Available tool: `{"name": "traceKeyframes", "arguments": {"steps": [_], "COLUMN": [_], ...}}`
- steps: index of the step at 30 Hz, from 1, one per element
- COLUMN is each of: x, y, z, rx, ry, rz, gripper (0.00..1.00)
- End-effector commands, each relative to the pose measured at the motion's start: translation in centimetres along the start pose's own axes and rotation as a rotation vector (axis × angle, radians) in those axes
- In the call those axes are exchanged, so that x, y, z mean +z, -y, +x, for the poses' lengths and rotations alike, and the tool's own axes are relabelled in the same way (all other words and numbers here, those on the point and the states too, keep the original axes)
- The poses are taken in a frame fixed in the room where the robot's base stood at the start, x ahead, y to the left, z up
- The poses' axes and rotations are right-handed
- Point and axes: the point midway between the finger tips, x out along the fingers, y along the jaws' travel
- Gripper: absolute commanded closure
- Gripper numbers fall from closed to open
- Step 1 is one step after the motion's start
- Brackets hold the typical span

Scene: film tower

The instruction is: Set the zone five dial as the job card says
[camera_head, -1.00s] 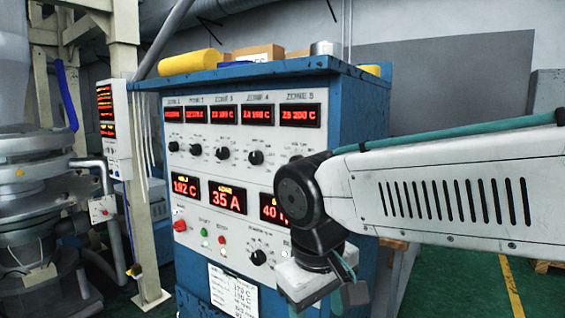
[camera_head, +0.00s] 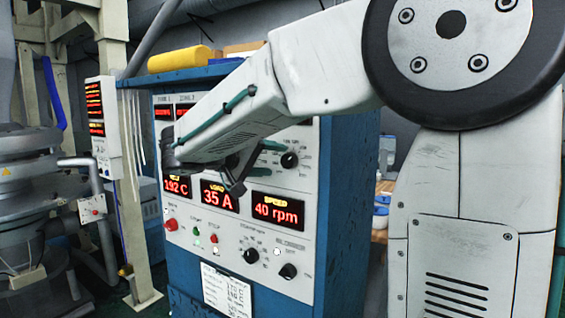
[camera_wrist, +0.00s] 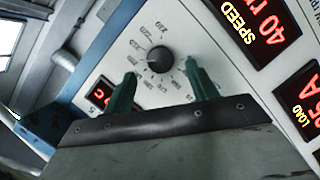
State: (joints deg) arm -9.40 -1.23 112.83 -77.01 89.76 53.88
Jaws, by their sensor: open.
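The zone five dial (camera_head: 289,160), a black knob, shows just right of my gripper, above the speed display. In the wrist view the dial (camera_wrist: 159,59) lies between and beyond the green fingertips, ringed by printed numbers; its pointer is hard to read. My gripper (camera_head: 262,168) is open and empty in front of the panel; in the wrist view my gripper (camera_wrist: 160,70) has a finger on each side of the dial, apparently without contact. The job card (camera_head: 226,290) hangs low on the panel; its writing is too small to read. My arm hides the zone five display in the head view.
The blue cabinet (camera_head: 345,200) carries displays for load (camera_head: 219,196) and speed (camera_head: 277,209). A red button (camera_head: 171,225) and lower knobs (camera_head: 251,255) sit below. A yellow roll (camera_head: 181,59) lies on top. Machinery (camera_head: 35,180) stands at left.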

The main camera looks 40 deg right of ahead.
Motion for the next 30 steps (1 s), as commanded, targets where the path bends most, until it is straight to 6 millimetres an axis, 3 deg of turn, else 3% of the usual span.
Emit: {"name": "traceKeyframes", "arguments": {"steps": [7, 18, 19, 24, 30], "x": [0.1, 0.1, 0.1, 0.1, 0.1], "y": [0.0, 0.0, 0.0, 0.0, 0.0], "z": [3.6, 4.4, 4.4, 4.4, 4.4], "rx": [0.0, -0.002, -0.002, -0.002, 0.001], "ry": [0.003, 0.001, 0.001, 0.001, 0.002], "rz": [0.0, -0.002, -0.002, -0.002, -0.01], "gripper": [0.42, 0.42, 0.45, 0.87, 0.87]}}
